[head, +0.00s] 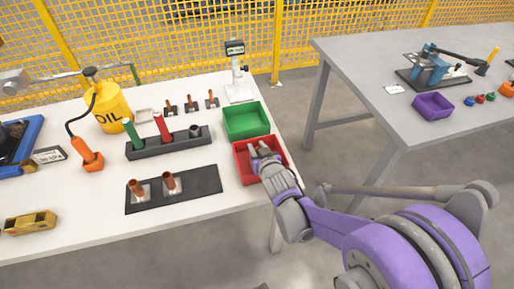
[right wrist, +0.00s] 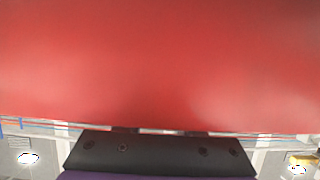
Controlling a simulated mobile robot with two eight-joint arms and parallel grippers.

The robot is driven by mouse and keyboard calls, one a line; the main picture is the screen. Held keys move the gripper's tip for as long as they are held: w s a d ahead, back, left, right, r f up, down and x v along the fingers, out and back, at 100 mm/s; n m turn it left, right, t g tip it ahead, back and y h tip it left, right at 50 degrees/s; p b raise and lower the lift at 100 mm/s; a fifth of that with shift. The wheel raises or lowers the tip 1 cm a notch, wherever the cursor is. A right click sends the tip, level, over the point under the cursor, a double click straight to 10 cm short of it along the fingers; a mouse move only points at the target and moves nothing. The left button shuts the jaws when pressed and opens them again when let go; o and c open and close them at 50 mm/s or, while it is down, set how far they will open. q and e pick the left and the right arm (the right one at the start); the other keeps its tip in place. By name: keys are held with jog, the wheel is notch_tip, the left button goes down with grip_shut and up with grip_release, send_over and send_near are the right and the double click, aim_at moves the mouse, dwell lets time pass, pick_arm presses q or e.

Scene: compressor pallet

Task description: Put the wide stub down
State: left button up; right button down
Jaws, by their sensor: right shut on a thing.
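My right gripper (head: 258,149) is at the red bin (head: 243,168), near the right edge of the white table, with its fingers over the bin's inside. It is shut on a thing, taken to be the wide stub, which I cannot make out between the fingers. In the right wrist view, the red bin (right wrist: 160,65) fills most of the picture and hides the fingertips. Two copper stubs, one left (head: 137,189) and one right (head: 169,182), stand on pale squares on a black mat (head: 203,182). My left gripper is not in view.
A green bin (head: 246,119) stands right behind the red one. A dark grey rack (head: 160,149) with green and red handles stands left of the bins. A yellow oil can (head: 108,105) and a small scale (head: 238,88) stand farther back. The front right table corner is clear.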

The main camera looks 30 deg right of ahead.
jog(key=shift+f, duration=0.15)
jog(key=c, duration=0.6)
grip_release()
jog(key=shift+o, duration=0.2)
